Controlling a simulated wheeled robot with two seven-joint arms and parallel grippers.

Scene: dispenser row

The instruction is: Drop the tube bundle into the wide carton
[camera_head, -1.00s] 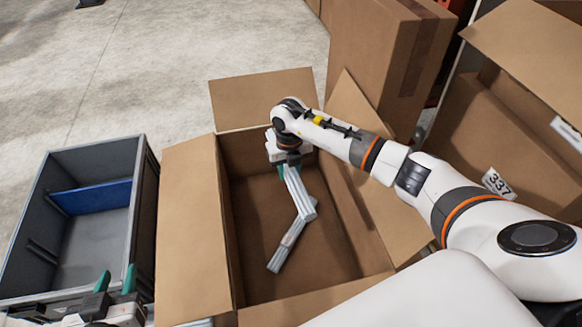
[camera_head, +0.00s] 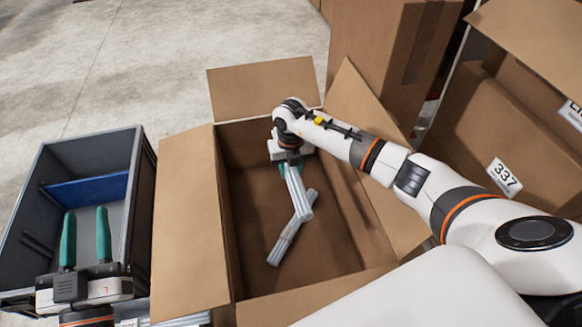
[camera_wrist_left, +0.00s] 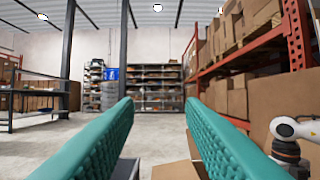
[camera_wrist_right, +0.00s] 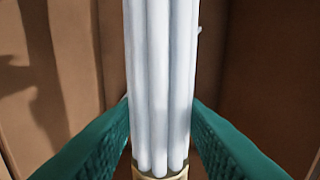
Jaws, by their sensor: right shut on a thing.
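My right gripper (camera_head: 291,163) is inside the wide carton (camera_head: 184,225), above its floor. It is shut on a bundle of pale grey-white tubes (camera_head: 298,195) that hangs down from it. In the right wrist view the held tube bundle (camera_wrist_right: 160,80) stands between the teal fingers, with a tan band near its lower end. A second similar tube bundle (camera_head: 285,243) seems to lie slanted on the carton floor; the held one overlaps it in view, and I cannot tell whether they touch. My left gripper (camera_head: 86,212) is open and empty over the grey bin's near end.
A grey bin (camera_head: 128,190) with a blue divider (camera_head: 90,193) stands left of the carton. The carton's flaps are spread open. Tall cartons (camera_head: 365,60) stand behind, and a carton labelled 337 (camera_head: 475,140) is at right. Pale tubes (camera_head: 185,321) show at the bottom edge.

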